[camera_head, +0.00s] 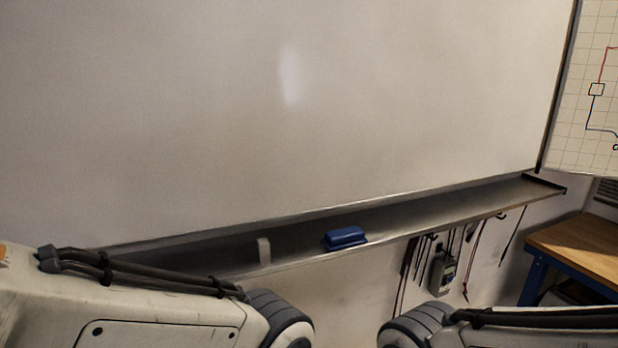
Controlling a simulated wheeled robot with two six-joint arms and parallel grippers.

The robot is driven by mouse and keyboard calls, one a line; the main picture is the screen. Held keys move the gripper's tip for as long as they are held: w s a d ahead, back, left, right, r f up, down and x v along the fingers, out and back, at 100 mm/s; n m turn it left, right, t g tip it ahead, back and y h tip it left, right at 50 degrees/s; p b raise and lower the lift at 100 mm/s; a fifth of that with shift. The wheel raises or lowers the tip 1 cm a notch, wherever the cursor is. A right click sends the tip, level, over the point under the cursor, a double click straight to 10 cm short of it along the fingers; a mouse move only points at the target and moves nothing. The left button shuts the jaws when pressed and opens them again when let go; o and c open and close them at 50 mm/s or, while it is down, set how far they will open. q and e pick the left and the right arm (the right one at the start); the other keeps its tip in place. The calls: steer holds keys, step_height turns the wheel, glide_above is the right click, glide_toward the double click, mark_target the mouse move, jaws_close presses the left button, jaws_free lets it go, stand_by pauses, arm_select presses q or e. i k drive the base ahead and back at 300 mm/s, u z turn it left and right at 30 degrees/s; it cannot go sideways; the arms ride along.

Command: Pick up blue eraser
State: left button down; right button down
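The blue eraser (345,238) lies on the metal ledge (440,213) below the whiteboard, near the ledge's front edge. Nothing touches it that I can see. My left arm comes in at the lower left and my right arm at the lower right. Neither gripper shows in the head view.
A small light grey block (264,251) stands on the ledge left of the eraser. The whiteboard (300,130) rises behind the ledge. Cables and a grey meter (441,272) hang below it. A wooden-topped bench (585,248) stands at the right.

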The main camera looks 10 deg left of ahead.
mark_target(335, 241)
steer(key=z, duration=2)
steer(key=i, duration=1.3)
steer(key=u, duration=2.2)
